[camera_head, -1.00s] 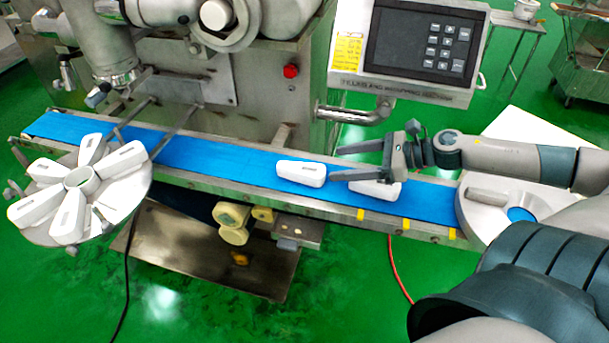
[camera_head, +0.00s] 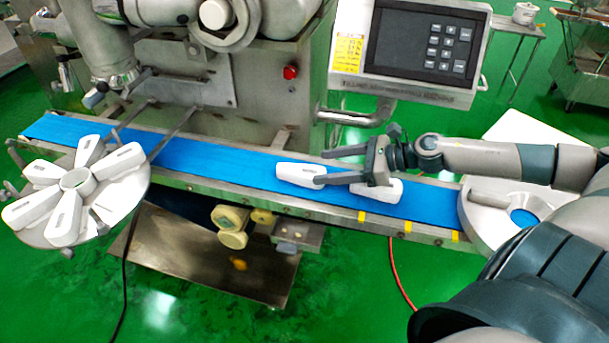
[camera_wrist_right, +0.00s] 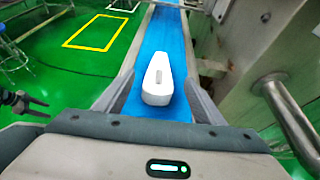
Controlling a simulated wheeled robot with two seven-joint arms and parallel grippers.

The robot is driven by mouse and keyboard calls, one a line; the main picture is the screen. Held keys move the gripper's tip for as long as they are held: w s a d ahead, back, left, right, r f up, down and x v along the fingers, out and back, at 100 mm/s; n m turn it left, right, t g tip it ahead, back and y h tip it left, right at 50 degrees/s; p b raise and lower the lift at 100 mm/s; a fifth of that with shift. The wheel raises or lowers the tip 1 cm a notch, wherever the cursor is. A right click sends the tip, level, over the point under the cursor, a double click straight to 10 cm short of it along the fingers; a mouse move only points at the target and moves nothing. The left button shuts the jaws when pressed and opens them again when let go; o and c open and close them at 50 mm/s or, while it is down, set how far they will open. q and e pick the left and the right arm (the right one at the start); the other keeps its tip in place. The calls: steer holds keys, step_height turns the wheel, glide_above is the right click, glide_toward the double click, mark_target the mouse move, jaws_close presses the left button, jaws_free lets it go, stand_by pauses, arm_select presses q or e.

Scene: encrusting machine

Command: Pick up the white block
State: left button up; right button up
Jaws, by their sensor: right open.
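A white block (camera_head: 298,172) lies on the blue conveyor belt in the head view. My right gripper (camera_head: 321,166) is open, with one finger on the far side of the belt and the other by the block's right end. In the right wrist view the block (camera_wrist_right: 157,82) lies ahead, between the two fingers, and nothing is gripped. A second white block (camera_head: 385,189) lies on the belt to the right, partly hidden by the right gripper. A dark gripper, seemingly my left (camera_wrist_right: 28,104), shows small at the left edge of the wrist view, fingers apart.
The blue belt (camera_head: 225,158) has metal rails. A round wheel (camera_head: 128,190) with several white blocks stands at its left end, a round metal plate (camera_head: 480,215) at its right. The control panel (camera_head: 418,45) and machine body stand behind.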

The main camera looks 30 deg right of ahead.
mark_target(306, 170)
arm_select(q)
steer(key=shift+r, duration=0.1)
arm_select(e)
steer(key=shift+w+a, duration=0.1)
steer(key=shift+w, duration=0.05)
steer(key=shift+w+a+f, duration=0.3)
steer(key=shift+w, duration=0.05)
steer(key=shift+w+a+f+p, duration=0.1)
steer(key=shift+w+p, duration=0.05)
steer(key=shift+p, duration=0.15)
steer(key=shift+p+x, duration=0.55)
steer(key=shift+x, duration=0.5)
arm_select(q)
steer(key=shift+w+d+r+t+h, duration=0.3)
steer(key=shift+w+d+r+t, duration=0.5)
steer(key=shift+d, duration=0.15)
arm_select(e)
steer(key=shift+w+a+f, duration=0.3)
steer(key=shift+a+f, duration=0.1)
steer(key=shift+f, duration=0.05)
steer(key=c, duration=1.2)
